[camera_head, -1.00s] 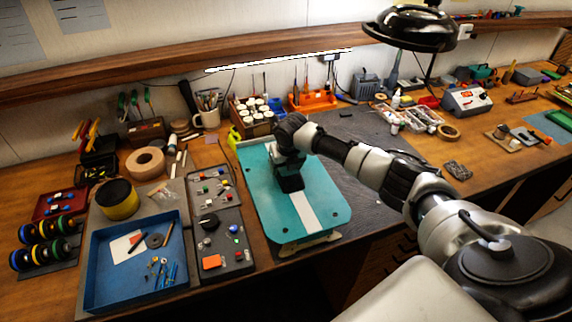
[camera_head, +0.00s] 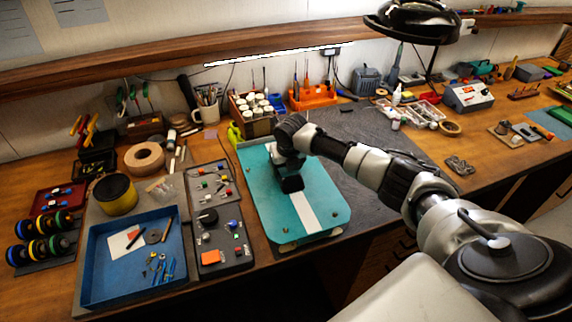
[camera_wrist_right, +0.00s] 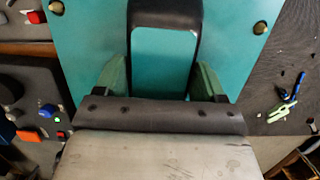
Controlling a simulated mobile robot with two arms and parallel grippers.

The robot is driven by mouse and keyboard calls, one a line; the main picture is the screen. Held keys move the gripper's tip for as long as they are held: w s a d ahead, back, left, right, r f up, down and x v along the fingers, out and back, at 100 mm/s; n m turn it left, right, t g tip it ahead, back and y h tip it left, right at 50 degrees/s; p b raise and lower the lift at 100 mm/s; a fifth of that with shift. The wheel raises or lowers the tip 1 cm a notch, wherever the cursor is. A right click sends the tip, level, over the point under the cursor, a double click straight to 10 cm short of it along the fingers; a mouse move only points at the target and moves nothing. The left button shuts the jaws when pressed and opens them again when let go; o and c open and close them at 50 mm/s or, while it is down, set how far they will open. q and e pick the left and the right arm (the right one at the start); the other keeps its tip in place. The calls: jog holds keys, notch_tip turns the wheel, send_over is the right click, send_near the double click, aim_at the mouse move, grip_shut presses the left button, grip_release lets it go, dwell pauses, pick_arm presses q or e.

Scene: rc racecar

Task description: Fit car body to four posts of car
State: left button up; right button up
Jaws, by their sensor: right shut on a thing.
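The car body (camera_head: 264,200) is a flat teal panel with rounded corners, a white stripe and a raised black part (camera_head: 291,184) in its middle. My right gripper (camera_head: 289,158) is over that black part; in the right wrist view its green fingers (camera_wrist_right: 165,80) stand either side of it, shut on the car body. The panel lies roughly level. Brass-coloured round ends, seemingly post tops, show at two corners in the right wrist view, one left (camera_wrist_right: 57,8) and one right (camera_wrist_right: 261,28). The chassis is almost wholly hidden under the panel. My left gripper is out of view.
A black control board (camera_head: 222,245) and a blue tray (camera_head: 100,285) with small parts lie left of the body. A wooden rack of white-capped jars (camera_head: 259,125) stands behind it. The grey mat (camera_head: 375,145) to the right is mostly clear.

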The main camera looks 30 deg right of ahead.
jog(key=shift+f, duration=0.4)
jog(key=o, duration=1)
jog(key=shift+r, duration=0.1)
jog(key=b+v, duration=0.2)
jog(key=v, duration=0.8)
jog(key=shift+r+b, duration=0.3)
jog(key=shift+r, duration=0.1)
